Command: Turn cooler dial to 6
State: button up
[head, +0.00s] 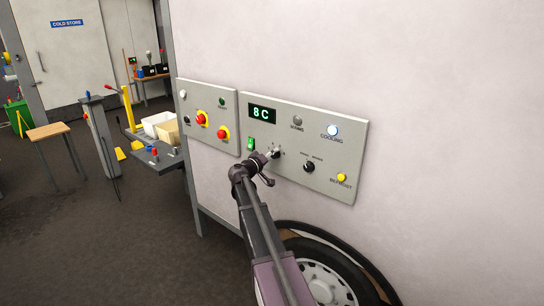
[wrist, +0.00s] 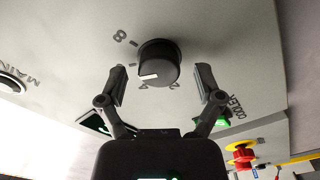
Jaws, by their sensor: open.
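The cooler dial (wrist: 158,58) is a round black knob with a white pointer mark on a pale panel. In the wrist view its pointer is at the lower left of the knob, past the printed 8 and near small marks that I cannot read surely. A 4 shows just below the knob. My gripper (wrist: 162,82) is open, with one finger on each side of the dial and gaps to both. In the head view my gripper (head: 265,159) is at the panel beside the dial (head: 277,153), partly covering that area. The display (head: 262,113) reads 8 C.
The control panel (head: 330,130) also has a green rocker switch (head: 251,143), a second black knob (head: 309,166), a lit cooling lamp (head: 333,130) and a yellow defrost lamp (head: 341,177). Red buttons (head: 222,134) are on the panel to the left. A wheel (head: 325,282) is below.

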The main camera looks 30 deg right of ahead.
jog(key=shift+s+a, duration=0.1)
jog(key=shift+a, duration=0.05)
jog(key=v, duration=1.1)
jog(key=shift+a, duration=0.35)
jog(key=shift+s, duration=0.15)
jog(key=s+a+f+n+g+y, duration=0.1)
jog(key=s+a+f+g+y, duration=0.1)
jog(key=s+a+f+y, duration=0.3)
jog(key=s+a+f+n+g+y+p, duration=0.1)
jog(key=s+a+f+g+y, duration=0.1)
jog(key=s+a+f+y, duration=0.4)
jog(key=s+a+f+n+g+y, duration=0.1)
jog(key=s+a+f+y, duration=0.4)
jog(key=s+a, duration=0.9)
jog(key=shift+s+f+g+y+p, duration=0.4)
jog(key=shift+s+g+y, duration=0.15)
jog(key=shift+s, duration=0.2)
